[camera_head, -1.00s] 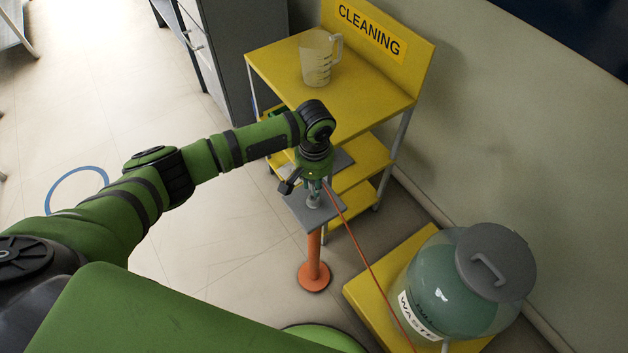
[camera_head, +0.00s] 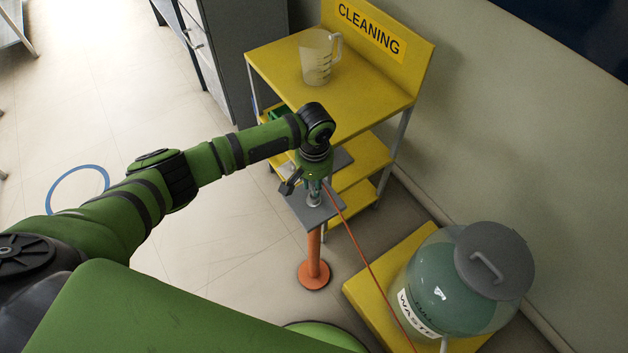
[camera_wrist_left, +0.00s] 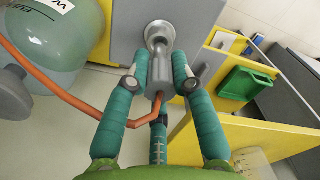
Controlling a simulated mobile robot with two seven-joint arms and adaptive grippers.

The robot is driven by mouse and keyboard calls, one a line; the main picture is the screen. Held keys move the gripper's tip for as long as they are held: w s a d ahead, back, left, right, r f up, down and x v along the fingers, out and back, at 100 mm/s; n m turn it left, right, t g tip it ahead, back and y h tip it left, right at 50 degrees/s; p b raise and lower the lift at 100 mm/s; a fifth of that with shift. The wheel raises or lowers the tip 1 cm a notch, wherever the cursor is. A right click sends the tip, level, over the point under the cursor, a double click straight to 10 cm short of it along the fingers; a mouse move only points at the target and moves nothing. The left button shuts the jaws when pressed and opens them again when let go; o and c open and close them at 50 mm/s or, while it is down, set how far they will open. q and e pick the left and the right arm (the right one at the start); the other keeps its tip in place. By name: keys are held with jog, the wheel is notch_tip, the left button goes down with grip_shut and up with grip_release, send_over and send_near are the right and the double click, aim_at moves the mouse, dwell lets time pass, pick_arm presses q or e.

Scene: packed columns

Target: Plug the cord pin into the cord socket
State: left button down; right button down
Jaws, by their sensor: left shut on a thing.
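The grey cord pin (camera_wrist_left: 157,80) is between the teal fingers of my left gripper (camera_wrist_left: 160,84) in the left wrist view, and the gripper is shut on it. An orange cord (camera_wrist_left: 62,90) runs from the pin. The round metal cord socket (camera_wrist_left: 160,35) is on a grey plate (camera_wrist_left: 125,35), straight ahead of the pin. The pin points at the socket and overlaps it in this view; I cannot tell how far it is inside. In the head view my left gripper (camera_head: 314,187) points down at the plate, hiding the pin. My right gripper is not in view.
The plate tops an orange post (camera_head: 313,255). Behind it stands a yellow cleaning cart (camera_head: 280,65) with a measuring jug (camera_head: 317,60). At right, a waste vessel (camera_head: 440,275) sits on a yellow stand (camera_head: 375,295). The floor at left is mostly clear.

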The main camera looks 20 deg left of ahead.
pick_arm(q)
jog(key=shift+f+b, duration=0.45)
jog(key=shift+f, duration=0.95)
jog(key=c, duration=1)
grip_release()
notch_tip(320, 180, up, 12)
jog(key=shift+r, duration=0.1)
